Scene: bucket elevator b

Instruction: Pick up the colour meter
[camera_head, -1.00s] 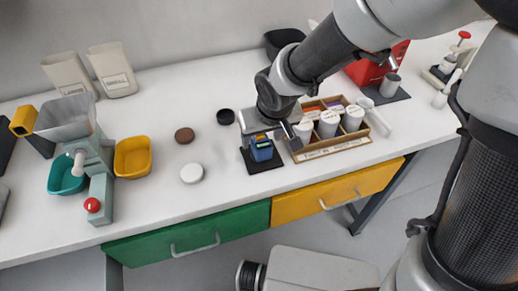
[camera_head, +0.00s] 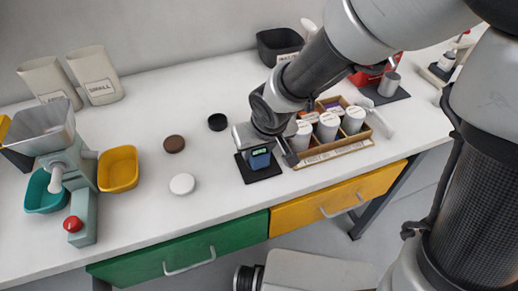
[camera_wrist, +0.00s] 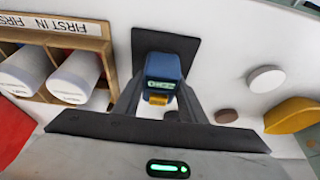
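The colour meter is a small blue block with a lit green display and a yellow part. It sits on a black mat (camera_head: 262,175). The colour meter (camera_head: 259,160) is partly hidden by my gripper in the head view; it also shows in the wrist view (camera_wrist: 163,70). My gripper (camera_wrist: 160,88) is open, its two dark fingers reaching down on either side of the meter. I cannot tell whether they touch it. In the head view my gripper (camera_head: 272,147) is just above and beside the meter.
A wooden rack (camera_head: 333,148) with several white-lidded jars stands close to the right of the meter. A white disc (camera_head: 182,184), a brown disc (camera_head: 174,144) and a black disc (camera_head: 218,122) lie to the left. A yellow bin (camera_head: 118,169) stands farther left.

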